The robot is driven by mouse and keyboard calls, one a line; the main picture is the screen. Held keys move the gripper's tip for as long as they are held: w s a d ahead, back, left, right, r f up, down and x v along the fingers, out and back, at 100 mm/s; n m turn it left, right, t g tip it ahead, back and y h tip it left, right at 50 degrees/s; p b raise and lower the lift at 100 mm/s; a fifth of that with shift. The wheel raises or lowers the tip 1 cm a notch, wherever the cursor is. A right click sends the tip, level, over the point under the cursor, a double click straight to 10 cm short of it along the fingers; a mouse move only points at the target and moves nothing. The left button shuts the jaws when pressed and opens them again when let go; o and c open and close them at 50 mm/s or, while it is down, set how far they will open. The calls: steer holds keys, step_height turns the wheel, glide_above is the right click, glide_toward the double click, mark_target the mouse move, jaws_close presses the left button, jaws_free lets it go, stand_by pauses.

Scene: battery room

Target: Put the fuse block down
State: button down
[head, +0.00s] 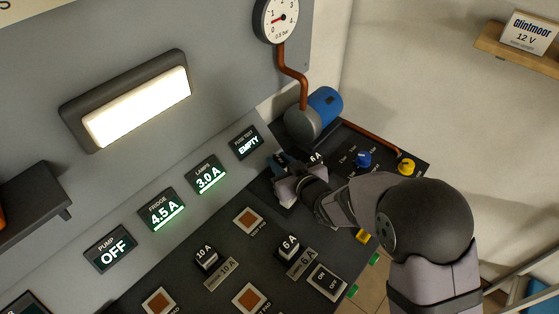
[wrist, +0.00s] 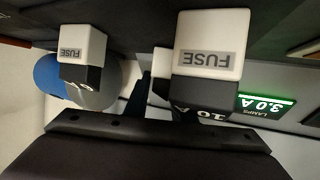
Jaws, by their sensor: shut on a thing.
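My gripper (head: 290,178) is at the far end of the dark panel, beneath the FUSE TEST display (head: 248,143) reading EMPTY. It is shut on a fuse block (wrist: 210,60), white with a black cap, marked FUSE and partly lettered 10. In the head view the gripper mostly hides this block. Whether its white end touches the panel is unclear. A second fuse block (wrist: 82,50) stands to its left in the wrist view, apart from it. A block marked 6 A (head: 315,157) shows just behind the gripper in the head view.
Fuse blocks marked 10 A (head: 206,256) and 6 A (head: 288,246) stand on the panel near copper-coloured pads (head: 249,221). A blue-ended pump (head: 312,116), a blue knob (head: 363,159) and a yellow knob (head: 406,166) are near the far edge. A dark shelf (head: 32,203) juts out at left.

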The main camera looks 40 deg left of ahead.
steer(key=shift+s+d+f+b, duration=0.1)
steer(key=shift+d+f+b, duration=0.05)
steer(key=shift+f+b, duration=0.55)
steer(key=c, duration=1.5)
jaws_free()
steer(key=shift+d+f, duration=0.1)
steer(key=shift+f, duration=0.1)
steer(key=shift+r+p, duration=0.75)
steer(key=shift+p, duration=0.1)
steer(key=b+v, duration=0.2)
steer(key=v, duration=0.9)
steer(key=shift+d+r, duration=0.15)
steer(key=shift+r, duration=0.15)
